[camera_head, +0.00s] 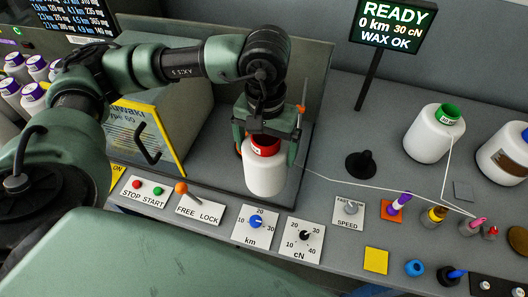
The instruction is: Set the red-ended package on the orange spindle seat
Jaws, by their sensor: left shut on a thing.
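The red-ended package (264,178) is a white yarn package with a red upper end, upright in front of the grey machine. My left gripper (266,140) comes down from above, its fingers on both sides of the red end, shut on it. I cannot tell whether the package's base rests on anything. No orange spindle seat shows clearly; the package and gripper hide what lies behind and beneath them. A small orange-tipped part (302,108) stands just right of the gripper. My right gripper is not in view.
A green-ended package (432,134) stands further right, with thread running across the table. An orange square (386,211) with a purple-tipped item lies nearer. Switch panels and a speed knob (351,207) line the front.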

